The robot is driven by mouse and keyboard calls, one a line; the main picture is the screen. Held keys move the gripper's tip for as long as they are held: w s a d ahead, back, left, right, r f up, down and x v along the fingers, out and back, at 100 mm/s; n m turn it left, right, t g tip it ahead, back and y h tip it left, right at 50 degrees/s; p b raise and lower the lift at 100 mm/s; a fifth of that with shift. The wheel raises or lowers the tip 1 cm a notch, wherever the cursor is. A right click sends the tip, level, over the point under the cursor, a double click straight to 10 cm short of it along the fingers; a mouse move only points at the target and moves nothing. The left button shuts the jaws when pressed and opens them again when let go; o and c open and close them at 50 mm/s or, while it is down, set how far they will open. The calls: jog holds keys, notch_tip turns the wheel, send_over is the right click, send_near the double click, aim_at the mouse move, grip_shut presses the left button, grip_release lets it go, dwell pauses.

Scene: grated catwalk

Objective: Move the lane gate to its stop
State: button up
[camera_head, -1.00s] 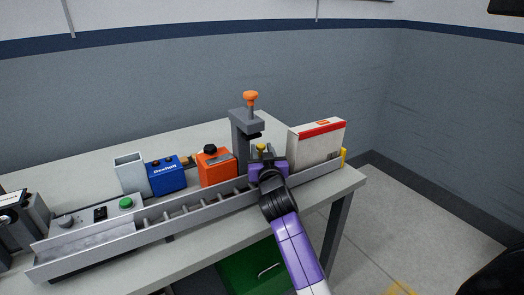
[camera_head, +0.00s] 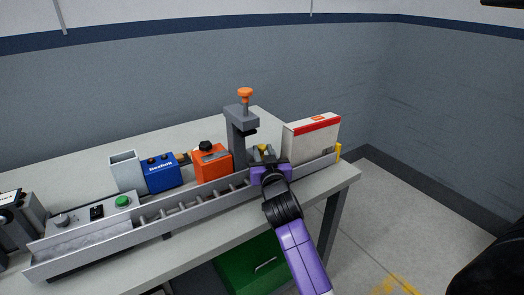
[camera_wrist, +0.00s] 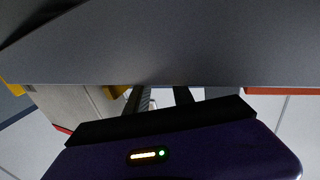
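A small yellow-topped piece (camera_head: 264,149) sits by the lane between the grey clamp post and the white box; I take it to be part of the lane gate, but my gripper covers most of it. My purple and black gripper (camera_head: 262,155) is at this piece, from the front of the bench. In the wrist view two dark fingers (camera_wrist: 165,96) show with a narrow gap, and a grey surface hides their tips. A bit of yellow (camera_wrist: 117,91) shows beside the left finger. Contact is hidden. A yellow end piece (camera_head: 338,152) stands at the lane's right end.
The grey lane (camera_head: 155,218) runs along the bench's front edge. Behind it stand a blue box (camera_head: 160,176), an orange block (camera_head: 211,165), the clamp post (camera_head: 238,140) and a white box with a red top (camera_head: 312,140). A green drawer (camera_head: 252,265) is below.

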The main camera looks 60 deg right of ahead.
jog(key=shift+o, duration=0.6)
jog(key=shift+s, duration=0.15)
jog(key=b+v, duration=0.1)
jog(key=v, duration=0.6)
jog(key=shift+s+a, duration=0.2)
jog(key=shift+a, duration=0.05)
